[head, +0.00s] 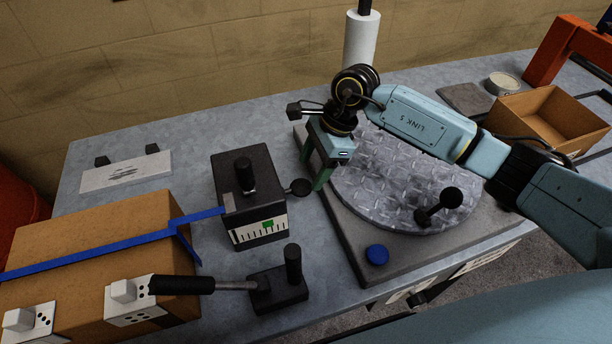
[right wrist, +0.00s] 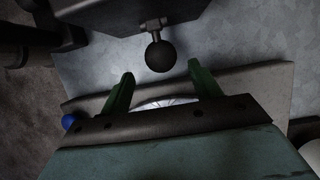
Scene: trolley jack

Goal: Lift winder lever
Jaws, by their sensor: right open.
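A dark box with a scale and a green marker (head: 247,205) stands on the bench. A short lever with a black ball end (head: 299,187) sticks out of its right side; I take this as the winder lever. In the right wrist view the ball (right wrist: 160,56) sits just beyond the fingertips, roughly midway between them. My right gripper (head: 314,172) has green fingers and points down beside the ball. It also shows in the right wrist view (right wrist: 162,78), open with nothing between its fingers. Contact with the ball does not show. My left gripper is out of view.
A round tread-plate disc (head: 380,195) with a ball-knobbed crank (head: 440,205) lies right of the box. A blue button (head: 377,255) is on its base. A black-handled lever (head: 183,285) and a brown case (head: 80,240) are at left. An open tray (head: 545,115) stands at back right.

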